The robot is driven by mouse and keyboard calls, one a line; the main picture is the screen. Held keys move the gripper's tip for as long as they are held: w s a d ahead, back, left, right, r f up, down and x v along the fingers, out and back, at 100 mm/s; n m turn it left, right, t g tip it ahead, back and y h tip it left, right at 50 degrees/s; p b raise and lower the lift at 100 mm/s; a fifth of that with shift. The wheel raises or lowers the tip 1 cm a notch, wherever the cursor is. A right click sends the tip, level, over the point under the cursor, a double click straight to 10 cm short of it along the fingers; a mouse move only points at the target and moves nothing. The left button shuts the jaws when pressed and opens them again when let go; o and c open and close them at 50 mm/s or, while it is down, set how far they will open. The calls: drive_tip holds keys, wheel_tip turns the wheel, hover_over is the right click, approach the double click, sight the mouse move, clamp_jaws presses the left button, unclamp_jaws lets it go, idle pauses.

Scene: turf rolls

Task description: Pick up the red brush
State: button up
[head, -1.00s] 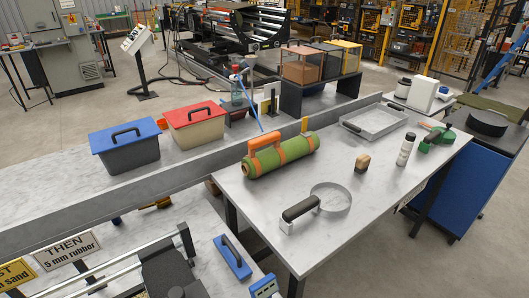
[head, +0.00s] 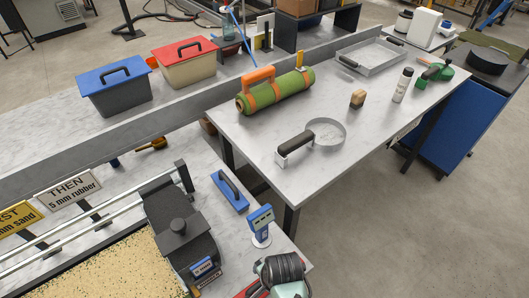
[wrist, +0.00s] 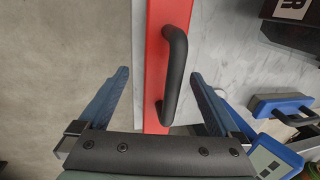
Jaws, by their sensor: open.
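The red brush (wrist: 156,60) is a long red bar with a black arched handle (wrist: 175,75). In the wrist view it runs from the top edge down the middle to my gripper's palm, along the edge of a marbled tabletop. My gripper (wrist: 160,73) is open, its two blue fingers to either side of the bar and handle. I see a gap on both sides, and nothing is held. In the head view only a bit of red (head: 252,290) shows at the bottom edge, probably the brush; the rest is hidden.
A blue brush (head: 230,191) with a dark handle lies on the same bench, with a blue-and-white device (head: 261,224) beside it. A dark hopper-like unit (head: 181,240) stands to the left. Bare floor (head: 400,240) lies to the right.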

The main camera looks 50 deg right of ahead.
drive_tip(key=shift+w+d+f, duration=0.1)
drive_tip(key=shift+w+f, duration=0.15)
drive_tip(key=shift+f, duration=0.55)
drive_tip(key=c, duration=1.5)
